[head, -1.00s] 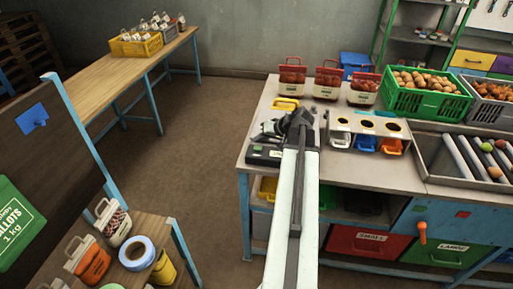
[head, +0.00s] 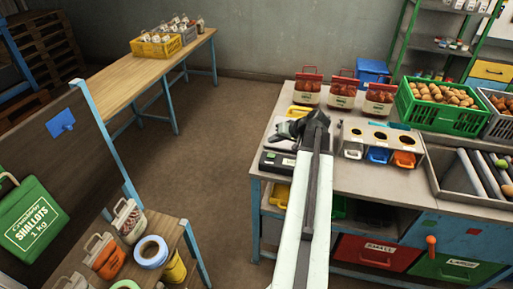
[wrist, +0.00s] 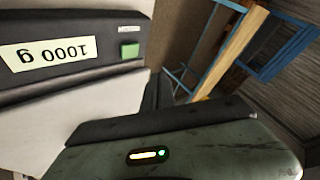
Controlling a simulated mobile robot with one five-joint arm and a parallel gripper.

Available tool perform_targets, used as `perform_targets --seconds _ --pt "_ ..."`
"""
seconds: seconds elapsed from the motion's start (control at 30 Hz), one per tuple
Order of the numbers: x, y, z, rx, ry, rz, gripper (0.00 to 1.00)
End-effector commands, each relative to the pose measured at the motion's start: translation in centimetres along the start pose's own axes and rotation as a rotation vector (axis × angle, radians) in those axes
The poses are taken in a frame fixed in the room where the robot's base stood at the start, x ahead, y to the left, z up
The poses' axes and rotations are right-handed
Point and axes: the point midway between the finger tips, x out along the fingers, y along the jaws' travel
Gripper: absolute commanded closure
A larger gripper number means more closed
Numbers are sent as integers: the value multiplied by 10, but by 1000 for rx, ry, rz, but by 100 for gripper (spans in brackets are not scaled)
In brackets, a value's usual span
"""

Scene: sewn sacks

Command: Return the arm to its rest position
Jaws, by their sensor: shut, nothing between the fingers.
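My arm is extended over the workbench (head: 405,195) in the head view, its pale links running up from the bottom edge. My gripper (head: 284,130) is a dark shape at its end, bent to the left, shut and empty above the scale (head: 277,162). A dark grey-green body with a small lit indicator fills the bottom of that view. The fingertips are small and partly hard to make out.
Red-topped sacks (head: 343,95) stand behind the arm. A holder with round holes (head: 380,137) and a green potato crate (head: 437,117) are to its right. A shallots sack (head: 32,222) hangs at the left. The floor (head: 215,130) between the tables is clear.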

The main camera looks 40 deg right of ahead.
Motion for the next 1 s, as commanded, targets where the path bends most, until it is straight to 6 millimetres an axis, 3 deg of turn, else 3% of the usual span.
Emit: perform_targets --seconds 0.17,0.27,0.37,0.47,0.6,0.7,0.8,0.9,1.0 --pt "1 -1 0 -1 -1 -1 100" --pt "13 -20 2 -25 -18 -18 100" --pt "46 -73 10 -89 -65 -65 100" --pt "86 -149 33 -182 -133 -127 100" --pt "131 -250 93 -346 -261 -171 100" --pt "151 -312 151 -464 -374 -175 100" --pt "159 -358 214 -574 -488 -147 100" --pt "158 -387 270 -669 -588 -86 100" --pt "149 -396 314 -738 -669 14 100"
